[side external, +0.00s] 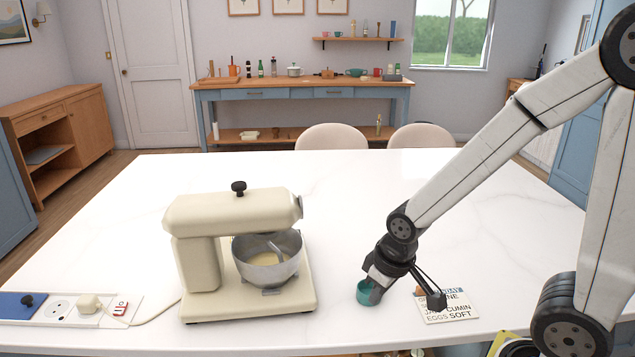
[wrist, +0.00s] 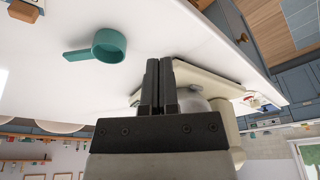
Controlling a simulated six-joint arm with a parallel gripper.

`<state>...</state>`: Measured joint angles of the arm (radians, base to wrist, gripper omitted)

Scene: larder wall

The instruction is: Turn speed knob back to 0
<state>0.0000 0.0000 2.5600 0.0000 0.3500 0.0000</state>
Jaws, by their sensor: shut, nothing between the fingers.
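The cream stand mixer (side external: 235,255) stands on the white table left of my gripper. A black knob (side external: 238,188) sits on top of its head, and a small grey part shows at the head's right end. I cannot tell which is the speed knob, and no marking or setting can be read. My gripper (side external: 374,293) is low over the table, right of the mixer and apart from it, beside a teal measuring cup (side external: 363,291). In the wrist view my gripper (wrist: 160,65) has its fingers together and empty, with the mixer (wrist: 215,85) partly hidden behind them.
The mixer's steel bowl (side external: 268,260) holds something pale. The teal cup (wrist: 109,45) lies clear of the fingers in the wrist view. A printed card (side external: 446,303) lies right of my gripper. A socket strip (side external: 60,309) and cord lie at the left. The table behind is clear.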

